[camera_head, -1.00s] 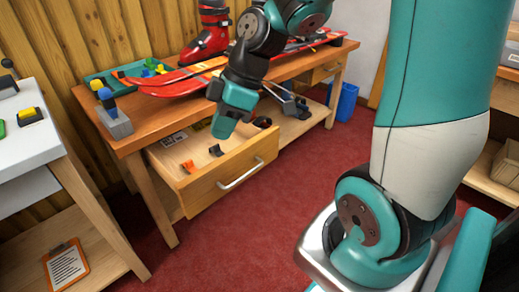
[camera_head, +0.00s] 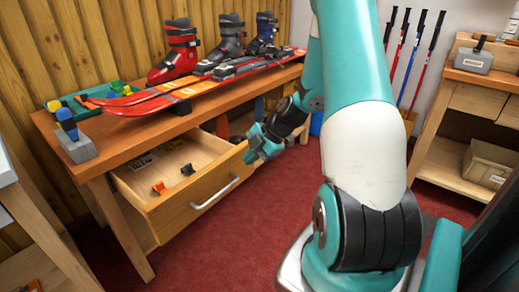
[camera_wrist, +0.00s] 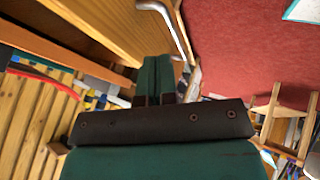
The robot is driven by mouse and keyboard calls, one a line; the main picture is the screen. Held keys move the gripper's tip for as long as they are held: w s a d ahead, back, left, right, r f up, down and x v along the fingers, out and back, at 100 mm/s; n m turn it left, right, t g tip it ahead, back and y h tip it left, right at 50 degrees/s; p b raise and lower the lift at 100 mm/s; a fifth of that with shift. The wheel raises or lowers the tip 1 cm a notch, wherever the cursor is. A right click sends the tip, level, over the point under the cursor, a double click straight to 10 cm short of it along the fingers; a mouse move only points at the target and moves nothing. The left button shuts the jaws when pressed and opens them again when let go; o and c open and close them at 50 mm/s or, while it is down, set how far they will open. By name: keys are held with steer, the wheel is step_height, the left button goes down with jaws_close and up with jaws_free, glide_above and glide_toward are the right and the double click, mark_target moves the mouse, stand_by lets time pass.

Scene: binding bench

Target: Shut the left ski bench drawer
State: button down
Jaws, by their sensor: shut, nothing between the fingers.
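The left ski bench drawer (camera_head: 185,215) stands open, pulled out from under the wooden bench top. Its silver bar handle (camera_head: 215,192) is on the front face. Small orange and black pieces lie inside. My gripper (camera_head: 251,157) is at the right end of the drawer front, near its upper corner; I cannot tell whether it touches.
Skis (camera_head: 170,97), a red boot (camera_head: 175,52) and other boots stand on the bench (camera_head: 130,135). Red carpet (camera_head: 240,250) is clear before the drawer. Another bench (camera_head: 470,115) is at right.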

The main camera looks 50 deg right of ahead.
mark_target(227, 167)
steer(key=w, duration=0.1)
steer(key=w+f, duration=0.1)
steer(key=w, duration=0.1)
steer(key=w+a+f, duration=0.1)
steer(key=shift+w, duration=0.6)
steer(key=shift+w+a, duration=0.1)
